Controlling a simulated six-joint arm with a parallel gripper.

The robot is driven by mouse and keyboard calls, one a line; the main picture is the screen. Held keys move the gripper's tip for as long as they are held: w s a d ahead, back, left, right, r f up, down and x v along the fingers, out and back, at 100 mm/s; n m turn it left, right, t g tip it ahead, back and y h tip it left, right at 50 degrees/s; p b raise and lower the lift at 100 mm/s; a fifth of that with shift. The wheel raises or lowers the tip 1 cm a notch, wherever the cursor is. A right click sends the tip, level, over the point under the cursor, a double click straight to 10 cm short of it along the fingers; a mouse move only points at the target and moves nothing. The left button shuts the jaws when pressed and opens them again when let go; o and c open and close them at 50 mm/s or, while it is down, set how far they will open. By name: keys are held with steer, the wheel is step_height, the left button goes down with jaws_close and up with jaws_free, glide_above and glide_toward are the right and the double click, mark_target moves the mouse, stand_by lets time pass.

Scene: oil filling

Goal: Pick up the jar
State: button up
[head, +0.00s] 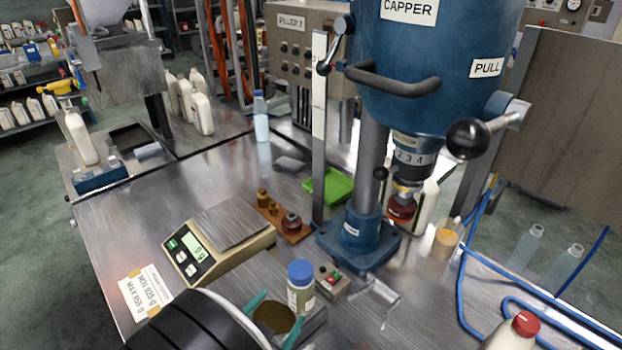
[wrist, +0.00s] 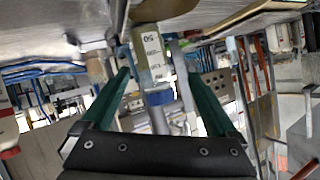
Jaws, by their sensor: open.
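The jar (head: 301,293) is a small clear container with a blue lid and a pale label. It stands upright on the metal bench beside a small control box. My gripper (head: 279,309) has teal fingers spread apart, just left of and nearer than the jar in the head view. In the wrist view, which looks upside down, the jar (wrist: 152,56) shows between the two open fingers (wrist: 157,76), beyond them. I see no finger touching it. A round brown surface shows between the fingers in the head view; I cannot tell what it is.
The control box (head: 332,281) and the blue capper base (head: 358,246) stand close to the jar's right. A scale (head: 220,240) reading 0 g lies left. A wooden holder (head: 280,220) with weights and a green tray (head: 328,186) lie behind.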

mark_target(307, 262)
steer(key=s+r+n+t+h, duration=0.2)
steer(key=s+n+t+h, duration=0.1)
steer(key=s+t, duration=0.1)
steer(key=x, duration=1)
steer(key=a+x, duration=0.1)
steer(key=x, duration=0.4)
steer(key=shift+w+d+r, duration=0.15)
steer(key=shift+w+r, duration=0.1)
steer(key=shift+w, duration=0.05)
jaws_close()
steer(key=shift+n+t+y, duration=0.3)
